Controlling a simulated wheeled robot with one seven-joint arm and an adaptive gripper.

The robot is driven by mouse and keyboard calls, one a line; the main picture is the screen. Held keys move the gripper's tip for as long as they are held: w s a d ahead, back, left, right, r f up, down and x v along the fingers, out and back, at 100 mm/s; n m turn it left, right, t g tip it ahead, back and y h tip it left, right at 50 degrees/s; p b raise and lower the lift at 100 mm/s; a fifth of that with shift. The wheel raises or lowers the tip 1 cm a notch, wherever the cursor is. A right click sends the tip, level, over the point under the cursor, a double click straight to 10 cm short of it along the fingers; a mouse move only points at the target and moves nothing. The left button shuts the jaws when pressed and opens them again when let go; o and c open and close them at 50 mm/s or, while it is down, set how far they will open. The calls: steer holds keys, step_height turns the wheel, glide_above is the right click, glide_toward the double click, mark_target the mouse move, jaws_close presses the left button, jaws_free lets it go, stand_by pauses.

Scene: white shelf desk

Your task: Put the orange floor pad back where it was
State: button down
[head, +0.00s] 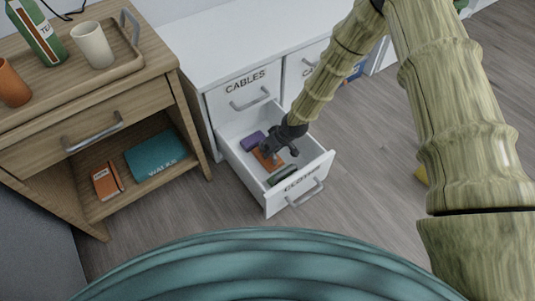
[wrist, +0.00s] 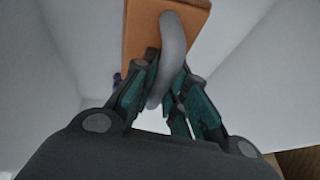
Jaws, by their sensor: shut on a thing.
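The orange floor pad (head: 266,161) is inside the open lower drawer (head: 241,178) of the white desk, below my gripper (head: 272,151). In the wrist view the pad (wrist: 139,32) is a flat orange slab with a grey curved piece (wrist: 173,45) in front of it, apparently its handle. My gripper (wrist: 166,82) is shut on that grey piece, with a finger on each side. The fingers hide part of the pad. I cannot tell whether the pad rests on the drawer floor.
A purple block (head: 253,140) and a dark green item (head: 282,175) are also in the drawer. Its front carries a handle (head: 305,194) and a partly readable label. The closed CABLES drawer (head: 246,96) is above. A wooden cabinet (head: 188,128) stands left.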

steer(key=shift+f, duration=0.55)
steer(key=c, duration=1.4)
jaws_free()
steer(key=shift+f, duration=0.1)
steer(key=shift+c, duration=0.2)
steer(key=p+v, duration=0.6)
steer(key=v, duration=0.6)
